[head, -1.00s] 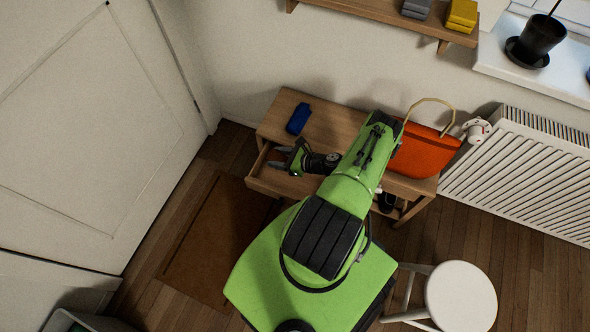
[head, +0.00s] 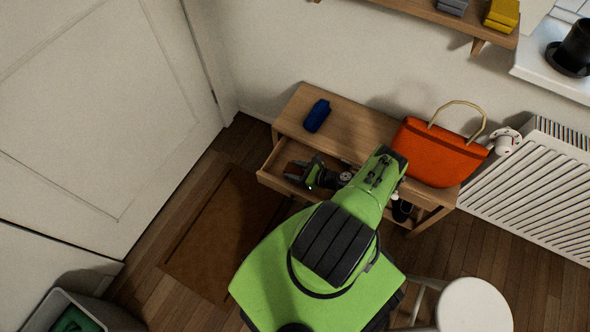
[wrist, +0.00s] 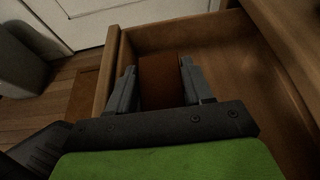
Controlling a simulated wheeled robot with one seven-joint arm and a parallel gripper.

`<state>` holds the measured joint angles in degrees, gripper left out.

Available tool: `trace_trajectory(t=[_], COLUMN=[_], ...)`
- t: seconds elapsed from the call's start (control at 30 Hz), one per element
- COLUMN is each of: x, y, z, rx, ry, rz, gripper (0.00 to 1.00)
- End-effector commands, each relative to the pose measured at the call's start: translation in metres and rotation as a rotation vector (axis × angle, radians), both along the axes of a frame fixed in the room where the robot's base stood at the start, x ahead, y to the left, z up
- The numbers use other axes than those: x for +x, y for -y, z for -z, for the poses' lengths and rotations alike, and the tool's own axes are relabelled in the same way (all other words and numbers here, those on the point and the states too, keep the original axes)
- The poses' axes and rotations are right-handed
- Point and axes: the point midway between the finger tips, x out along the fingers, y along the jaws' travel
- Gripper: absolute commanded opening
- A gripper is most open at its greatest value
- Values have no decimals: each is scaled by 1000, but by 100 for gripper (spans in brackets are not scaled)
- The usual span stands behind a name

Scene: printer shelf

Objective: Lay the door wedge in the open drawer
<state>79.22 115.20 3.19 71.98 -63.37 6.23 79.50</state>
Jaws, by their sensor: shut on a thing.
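The door wedge (wrist: 161,80) is a reddish-brown block between the fingers of my gripper (wrist: 161,88) in the wrist view. My gripper is shut on it, with a grey finger on each side. The open drawer (wrist: 112,62) surrounds the wedge, with its wooden walls to the left, right and far side. In the head view my gripper (head: 295,172) is over the inside of the drawer (head: 270,182), at its left part. Whether the wedge touches the drawer floor I cannot tell.
A blue object (head: 317,115) lies on the table top (head: 350,125) above the drawer. An orange handbag (head: 436,153) stands at its right end. A white stool (head: 474,305) is at lower right and a brown mat (head: 220,240) lies on the floor left of my base.

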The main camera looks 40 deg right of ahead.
Motion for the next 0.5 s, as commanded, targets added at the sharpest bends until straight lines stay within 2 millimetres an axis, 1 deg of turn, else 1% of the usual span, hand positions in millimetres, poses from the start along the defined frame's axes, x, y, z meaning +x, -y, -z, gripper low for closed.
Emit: trace_trajectory(t=[0.3, 0.33, 0.4, 0.5], x=[0, 0, 0, 0], y=[0, 0, 0, 0], z=[8, 8, 8, 8], rx=[0, 1, 0, 0], ry=[-1, -1, -1, -1], rz=[0, 0, 0, 0], gripper=[18, 54, 61, 61])
